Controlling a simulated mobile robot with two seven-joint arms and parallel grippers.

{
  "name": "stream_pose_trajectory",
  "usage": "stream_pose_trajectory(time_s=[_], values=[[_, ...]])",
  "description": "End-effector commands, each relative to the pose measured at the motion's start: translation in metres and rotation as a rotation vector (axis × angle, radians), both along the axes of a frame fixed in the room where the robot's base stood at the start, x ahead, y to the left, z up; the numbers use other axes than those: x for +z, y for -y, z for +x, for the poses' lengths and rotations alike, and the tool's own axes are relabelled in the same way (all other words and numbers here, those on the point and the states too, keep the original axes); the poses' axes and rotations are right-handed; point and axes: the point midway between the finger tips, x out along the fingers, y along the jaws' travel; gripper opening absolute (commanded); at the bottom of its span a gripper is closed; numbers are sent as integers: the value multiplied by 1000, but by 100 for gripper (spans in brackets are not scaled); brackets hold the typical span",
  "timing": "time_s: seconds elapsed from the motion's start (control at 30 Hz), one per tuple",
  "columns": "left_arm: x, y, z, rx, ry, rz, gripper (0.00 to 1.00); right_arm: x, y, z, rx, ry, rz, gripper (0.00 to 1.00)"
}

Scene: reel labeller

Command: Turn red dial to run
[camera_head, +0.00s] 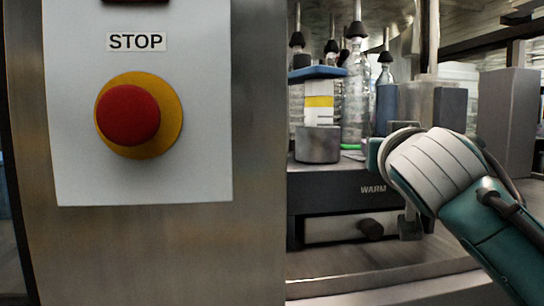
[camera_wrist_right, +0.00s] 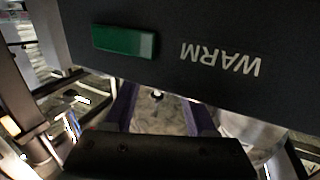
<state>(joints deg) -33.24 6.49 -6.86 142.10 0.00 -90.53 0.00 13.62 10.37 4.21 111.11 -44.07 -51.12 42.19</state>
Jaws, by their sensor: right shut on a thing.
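A red round knob (camera_head: 128,115) on a yellow ring sits under a STOP label on a white panel (camera_head: 145,185). I cannot see a RUN mark. My right gripper (camera_head: 408,225) is in the right half of the head view, apart from the red knob, in front of the dark unit marked WARM (camera_head: 320,192). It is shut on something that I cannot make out. In the right wrist view the WARM unit (camera_wrist_right: 170,20) shows upside down, with a green block (camera_wrist_right: 123,41) on it. My left gripper is out of view.
A drawer-like panel (camera_head: 325,230) with a dark round knob (camera_head: 370,229) is beside my right gripper. Bottles (camera_head: 357,95) and a grey cylinder (camera_head: 318,145) stand above the WARM unit. A grey block (camera_head: 507,120) stands at the right. The space before the STOP panel is clear.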

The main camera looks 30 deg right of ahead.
Motion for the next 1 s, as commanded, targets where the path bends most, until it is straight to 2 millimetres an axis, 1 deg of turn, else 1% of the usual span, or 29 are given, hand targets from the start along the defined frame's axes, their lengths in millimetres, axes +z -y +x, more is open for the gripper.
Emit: stream_pose_trajectory(time_s=[0.03, 0.1, 0.3, 0.4, 0.6, 1.0], values=[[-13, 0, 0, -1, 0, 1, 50, -6, -2, 2, -30, 7, 8, 1], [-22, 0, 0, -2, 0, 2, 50, -6, -3, 3, -78, 6, 7, 1], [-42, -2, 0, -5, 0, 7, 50, -5, -4, 4, -187, 3, 2, 1], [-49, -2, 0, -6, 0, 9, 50, -3, -4, 5, -224, 3, 1, 1], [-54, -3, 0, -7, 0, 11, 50, -1, -4, 5, -264, 0, -1, 1], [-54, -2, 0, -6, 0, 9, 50, 0, -4, 5, -271, 0, -2, 1]])
